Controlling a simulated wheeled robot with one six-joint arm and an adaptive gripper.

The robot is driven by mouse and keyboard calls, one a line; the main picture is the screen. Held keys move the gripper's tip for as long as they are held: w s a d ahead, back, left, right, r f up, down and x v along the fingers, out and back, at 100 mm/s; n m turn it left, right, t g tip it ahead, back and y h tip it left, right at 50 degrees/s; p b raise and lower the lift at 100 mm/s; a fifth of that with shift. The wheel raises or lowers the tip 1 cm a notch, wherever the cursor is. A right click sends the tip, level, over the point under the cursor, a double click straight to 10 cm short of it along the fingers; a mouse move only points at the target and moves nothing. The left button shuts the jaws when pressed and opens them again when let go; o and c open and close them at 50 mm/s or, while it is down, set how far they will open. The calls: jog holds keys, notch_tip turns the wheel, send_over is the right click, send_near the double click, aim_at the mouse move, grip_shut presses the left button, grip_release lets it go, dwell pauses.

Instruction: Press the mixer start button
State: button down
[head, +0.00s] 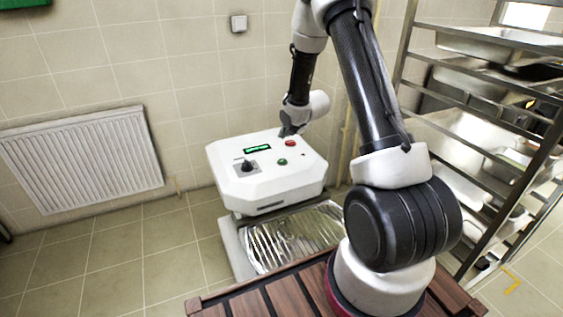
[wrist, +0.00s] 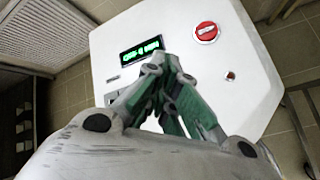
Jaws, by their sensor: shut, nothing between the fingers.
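The mixer's white control box (head: 262,188) stands ahead of me in the head view, with a green display (head: 258,149), a black knob (head: 247,165), a red button (head: 290,142) and a green button (head: 282,162). My gripper (head: 286,132) is at the far edge of the box near the red button, small in that view. In the wrist view my gripper (wrist: 172,62) is shut and empty, its fingertips over the panel just below the display (wrist: 142,49). The red button (wrist: 206,31) is to its upper right. The green button is not visible in the wrist view, and my fingers cover part of the panel.
A shiny metal surface (head: 295,237) lies below the box. A metal rack (head: 480,140) with trays stands at the right. A white radiator (head: 82,158) is on the left wall. The tiled floor (head: 150,240) at the left is clear.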

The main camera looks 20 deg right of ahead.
aim_at(285, 160)
jog(key=shift+f, duration=0.1)
jog(key=shift+f, duration=4.3)
jog(key=shift+f, duration=0.1)
jog(key=shift+f, duration=0.35)
